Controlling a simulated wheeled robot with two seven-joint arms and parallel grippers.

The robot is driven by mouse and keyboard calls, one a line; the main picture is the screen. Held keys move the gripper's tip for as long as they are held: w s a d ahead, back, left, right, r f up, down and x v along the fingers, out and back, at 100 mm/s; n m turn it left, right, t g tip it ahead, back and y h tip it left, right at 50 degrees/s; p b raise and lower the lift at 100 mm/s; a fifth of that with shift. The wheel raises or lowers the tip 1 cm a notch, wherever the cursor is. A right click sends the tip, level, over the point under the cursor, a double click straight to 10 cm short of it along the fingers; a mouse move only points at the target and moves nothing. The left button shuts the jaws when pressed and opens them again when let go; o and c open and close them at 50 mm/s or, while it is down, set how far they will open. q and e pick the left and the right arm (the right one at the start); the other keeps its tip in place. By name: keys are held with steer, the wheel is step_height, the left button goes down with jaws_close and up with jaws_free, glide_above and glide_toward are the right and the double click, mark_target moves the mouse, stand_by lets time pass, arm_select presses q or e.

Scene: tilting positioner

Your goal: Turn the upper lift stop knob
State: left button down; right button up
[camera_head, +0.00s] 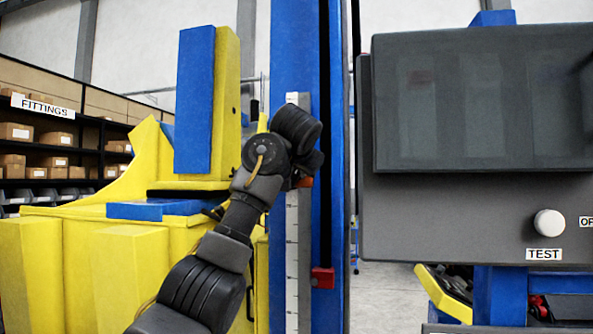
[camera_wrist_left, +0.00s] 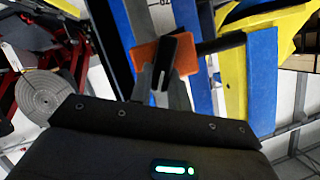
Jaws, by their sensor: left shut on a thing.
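The upper lift stop is an orange block on the blue column beside the white scale. In the wrist view the orange block (camera_wrist_left: 146,56) shows just beyond my fingers, with a dark knob (camera_wrist_left: 181,47) at its front. My left gripper (camera_wrist_left: 168,78) is shut on this knob. In the head view my left arm reaches up from the bottom to the column, and my wrist hides the knob and most of the block; only a small orange part (camera_head: 305,182) shows. My right gripper is in neither view.
A red lower stop (camera_head: 322,278) sits further down the blue column (camera_head: 333,225). A grey control box (camera_head: 450,215) with a dark screen and a white TEST knob (camera_head: 548,223) stands at the right. The yellow positioner body (camera_head: 90,270) fills the left.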

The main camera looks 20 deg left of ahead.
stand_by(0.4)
arm_select(q)
steer(key=c, duration=1.3)
jaws_free()
steer(key=shift+s, duration=0.15)
